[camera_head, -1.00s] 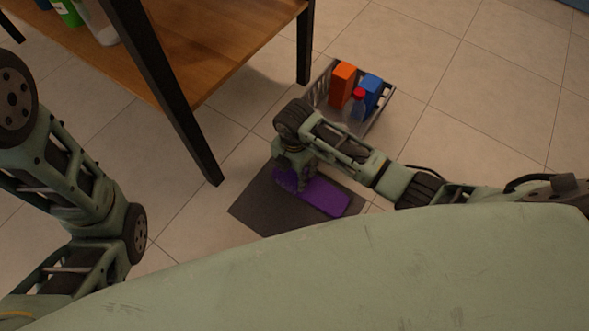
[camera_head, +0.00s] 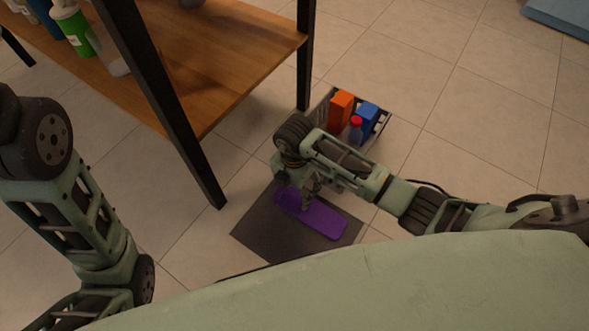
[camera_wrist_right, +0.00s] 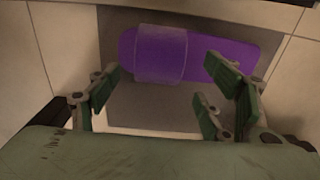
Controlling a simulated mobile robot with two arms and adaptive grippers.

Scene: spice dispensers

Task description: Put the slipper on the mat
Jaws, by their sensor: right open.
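The purple slipper (camera_head: 318,217) lies flat on the dark grey mat (camera_head: 262,236) on the floor, inside the mat's edges in the head view. The right wrist view shows the slipper (camera_wrist_right: 205,50) with its strap toward the left, lying across the mat (camera_wrist_right: 150,103). My right gripper (camera_head: 308,200) is just above the slipper and partly hides it. In the right wrist view its green-padded fingers (camera_wrist_right: 165,105) are spread apart, with nothing between them. My left arm is at the left of the head view, but its gripper is out of view.
A grey crate (camera_head: 381,125) behind my right arm holds an orange box (camera_head: 340,110), a blue box (camera_head: 368,118) and a red-capped bottle (camera_head: 355,131). A wooden shelf (camera_head: 225,50) with black legs stands close by at upper left.

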